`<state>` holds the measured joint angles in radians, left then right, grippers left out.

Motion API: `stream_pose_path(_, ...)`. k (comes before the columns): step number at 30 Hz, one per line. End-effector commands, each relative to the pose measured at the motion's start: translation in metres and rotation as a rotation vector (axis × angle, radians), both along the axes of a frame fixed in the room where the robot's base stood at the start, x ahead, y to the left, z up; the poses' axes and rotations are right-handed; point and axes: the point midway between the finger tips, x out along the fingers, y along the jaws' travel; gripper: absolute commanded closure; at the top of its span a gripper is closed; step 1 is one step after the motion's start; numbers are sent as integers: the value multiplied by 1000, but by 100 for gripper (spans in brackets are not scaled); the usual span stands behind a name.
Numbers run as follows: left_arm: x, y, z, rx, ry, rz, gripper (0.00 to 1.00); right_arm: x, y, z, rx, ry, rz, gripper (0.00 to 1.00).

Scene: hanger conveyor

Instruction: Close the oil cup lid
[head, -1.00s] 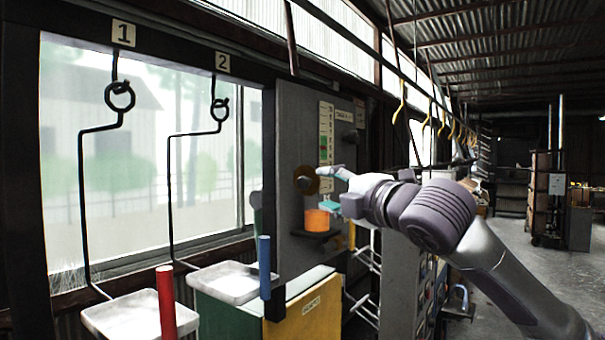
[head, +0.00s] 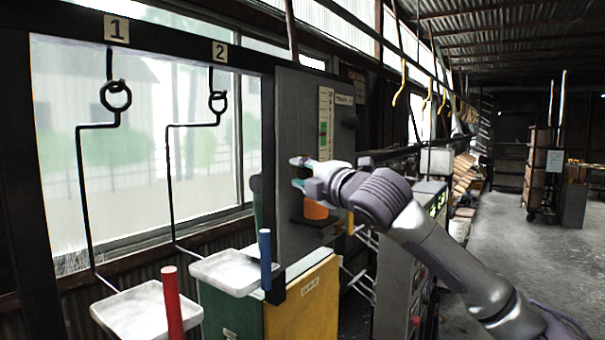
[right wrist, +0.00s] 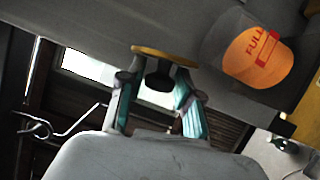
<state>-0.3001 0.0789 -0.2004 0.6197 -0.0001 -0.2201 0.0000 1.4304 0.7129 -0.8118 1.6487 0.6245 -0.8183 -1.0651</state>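The oil cup (head: 316,210) is an orange cup on the grey panel; in the right wrist view it shows at upper right with a red FULL mark (right wrist: 262,47). Its lid (right wrist: 165,55) appears to be the brown disc with a black knob (right wrist: 158,75), swung up beside the cup. In the head view my gripper hides the lid. My right gripper (head: 297,173) is in front of the panel, just above the cup. Its fingers (right wrist: 158,88) are apart, with the knob between their tips in the picture; I cannot tell whether they touch it. My left gripper is out of view.
Two white trays (head: 140,312) hang on hooks at left, with a red post (head: 172,300) and a blue post (head: 265,258) near them. A yellow box (head: 305,305) stands below the cup. Open floor (head: 545,270) lies to the right.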

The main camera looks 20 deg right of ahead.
Motion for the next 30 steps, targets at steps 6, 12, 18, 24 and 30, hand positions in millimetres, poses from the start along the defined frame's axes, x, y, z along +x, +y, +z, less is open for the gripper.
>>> stream_pose_path(6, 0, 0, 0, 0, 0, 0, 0, 0, 0, 0, 0, 0, 0, 100)
stream_pose_path(12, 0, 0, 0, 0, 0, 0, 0, 0, -1, 1, 11, 8, -1, 100)
stream_pose_path(18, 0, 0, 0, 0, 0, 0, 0, 2, -3, 3, 67, 52, -1, 100)
stream_pose_path(24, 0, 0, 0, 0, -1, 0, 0, 5, -6, 7, 180, 139, 0, 100)
stream_pose_path(30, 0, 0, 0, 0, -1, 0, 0, 9, -12, 10, 328, 255, 1, 100)
